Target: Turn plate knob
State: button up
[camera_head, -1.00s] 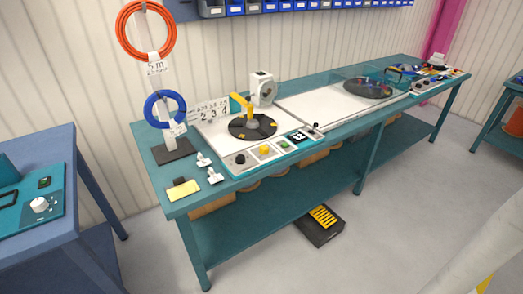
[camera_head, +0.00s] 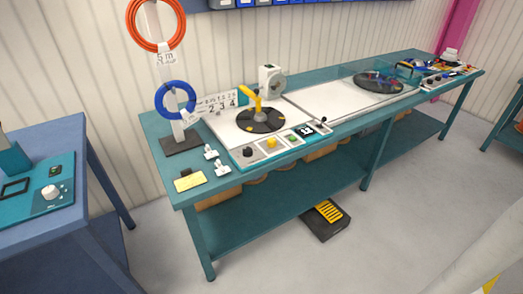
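A black round plate (camera_head: 260,121) with small yellow marks lies on the white left panel of the long teal bench. A bent yellow arm (camera_head: 257,101) stands over it. On the panel's front strip are a black knob (camera_head: 248,152), a yellow knob (camera_head: 271,142) and a small green button (camera_head: 293,138). A second, dark round plate (camera_head: 379,82) lies farther right behind a clear cover. On the blue table at left, a teal box carries a white knob (camera_head: 49,192). Which knob is the plate knob cannot be told. My gripper is not in view.
An orange cable coil (camera_head: 176,42) and a blue coil (camera_head: 163,104) hang on a post at the bench's left end. A black pedal with a yellow top (camera_head: 327,211) lies on the floor by the lower shelf. Open floor (camera_head: 400,240) lies before the bench.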

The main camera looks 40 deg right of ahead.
aim_at(271, 142)
jog(key=i+l+z, duration=0.25)
jog(key=i, duration=0.35)
jog(key=i+j+z, duration=0.1)
jog(key=i+z, duration=0.15)
jog(key=i, duration=0.3)
